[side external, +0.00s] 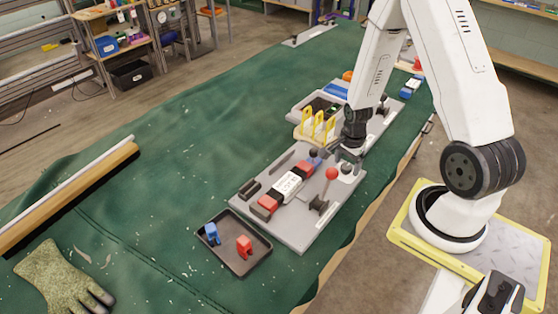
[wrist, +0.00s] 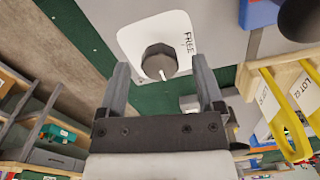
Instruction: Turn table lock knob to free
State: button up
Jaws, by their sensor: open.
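The lock knob (wrist: 159,60) is dark and faceted, on a white plate (wrist: 130,38) printed with FREE at its upper right. The knob's white pointer line points down in the wrist view, not at the word FREE. My gripper (wrist: 160,66) is open, with one finger on each side of the knob in that view. A gap shows between each finger and the knob; I cannot tell the height between them. In the side view my gripper (side external: 347,156) is low over the right corner of the grey fixture plate (side external: 292,238).
A red ball-topped lever (side external: 331,174) stands close to my gripper. Yellow hooks (side external: 318,126) labelled as lots are near it, also at right in the wrist view (wrist: 285,115). A dark tray (side external: 238,258) holds blue and red parts. The green cloth at left is mostly clear.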

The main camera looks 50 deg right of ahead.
aim_at(347, 166)
jog(key=shift+f, duration=0.25)
grip_shut()
jog(key=shift+n, duration=0.8)
grip_release()
jog(key=shift+r, duration=0.25)
jog(key=shift+r, duration=3.7)
